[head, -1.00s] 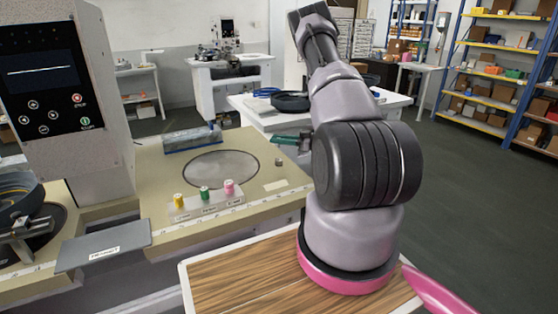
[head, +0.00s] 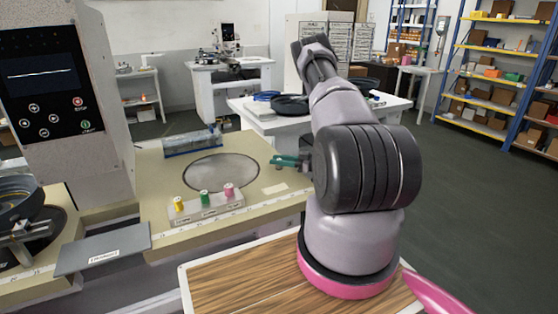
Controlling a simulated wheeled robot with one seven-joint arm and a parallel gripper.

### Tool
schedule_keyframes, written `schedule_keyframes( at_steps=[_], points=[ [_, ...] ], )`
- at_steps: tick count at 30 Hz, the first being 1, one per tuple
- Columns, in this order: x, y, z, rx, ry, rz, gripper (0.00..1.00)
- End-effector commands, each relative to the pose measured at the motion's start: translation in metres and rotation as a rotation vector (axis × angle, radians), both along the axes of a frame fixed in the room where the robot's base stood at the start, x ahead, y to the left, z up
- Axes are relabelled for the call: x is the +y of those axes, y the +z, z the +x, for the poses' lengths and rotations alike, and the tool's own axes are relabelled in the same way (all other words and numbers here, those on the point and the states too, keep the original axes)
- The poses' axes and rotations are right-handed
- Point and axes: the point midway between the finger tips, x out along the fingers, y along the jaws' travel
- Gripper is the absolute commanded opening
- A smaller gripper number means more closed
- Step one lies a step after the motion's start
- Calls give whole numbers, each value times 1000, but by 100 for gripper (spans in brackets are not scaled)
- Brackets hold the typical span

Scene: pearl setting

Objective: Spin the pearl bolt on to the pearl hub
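My gripper (head: 286,161) is in the head view, at the right side of the beige machine table. Its green fingers point left, low over the table top, and my dark arm joint hides the rest of it. The frames do not show if the fingers hold anything. No pearl bolt or pearl hub can be made out for certain. A round pale disc (head: 220,172) is set in the table, left of the fingers. A light block (head: 207,207) in front of it carries a yellow (head: 178,202), a green (head: 205,197) and a pink (head: 229,190) knob.
A machine column with a screen (head: 42,75) stands at the left, above a dark bowl (head: 18,195). A grey plate (head: 103,249) juts out at the table's front. A clear, long box (head: 192,141) lies at the back. The disc's surface is bare.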

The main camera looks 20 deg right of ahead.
Motion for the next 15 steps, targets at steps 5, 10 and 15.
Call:
schedule_keyframes(
  at_steps=[5, 10, 15],
  points=[
    [0, 0, 0, 0, 0, 0, 55],
    [0, 0, 0, 0, 0, 0, 55],
    [-12, 1, -10, 0, -3, 0, 55]
  ],
)
